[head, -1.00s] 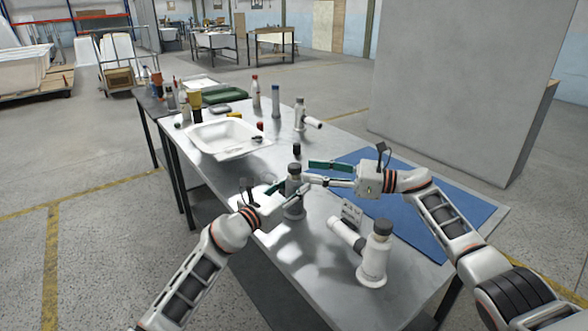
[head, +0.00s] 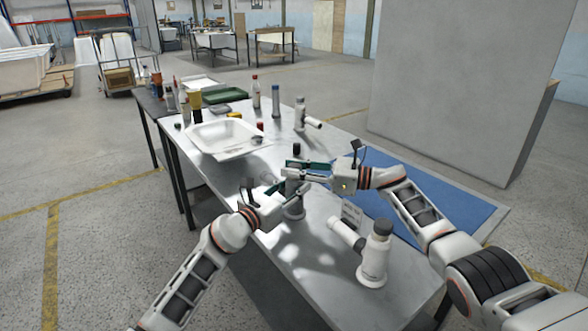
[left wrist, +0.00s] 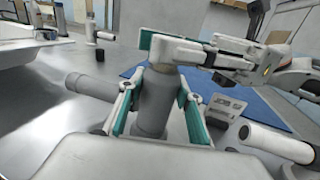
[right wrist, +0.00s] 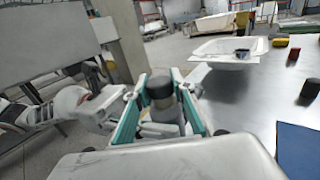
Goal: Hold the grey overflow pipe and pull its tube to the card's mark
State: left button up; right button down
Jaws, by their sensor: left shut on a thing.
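The grey overflow pipe stands upright on the metal table, with a side branch pointing left in the left wrist view (left wrist: 152,105). Its base shows below the grippers in the head view (head: 294,208). My left gripper (head: 281,194) is shut on its body. My right gripper (head: 308,171) is open at its top, one finger on each side. In the right wrist view the dark cap (right wrist: 160,88) is between those fingers, with small gaps beside it. The card (head: 351,212) stands to the right of the pipe; its mark is too small to read.
A white pipe with a grey cap (head: 375,255) stands at the front right, and another (head: 300,115) at the back. A blue mat (head: 465,208) covers the table's right part. A white basin (head: 225,138) and several bottles are at the back left.

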jog(key=shift+d+r, duration=0.1)
jog(key=shift+r, duration=1)
jog(key=c, duration=1.7)
grip_release()
jog(key=shift+d+f, duration=0.1)
jog(key=v, duration=1.1)
jog(key=shift+s+d, duration=0.1)
jog(key=shift+d, duration=0.25)
pick_arm(q)
jog(key=o, duration=1.3)
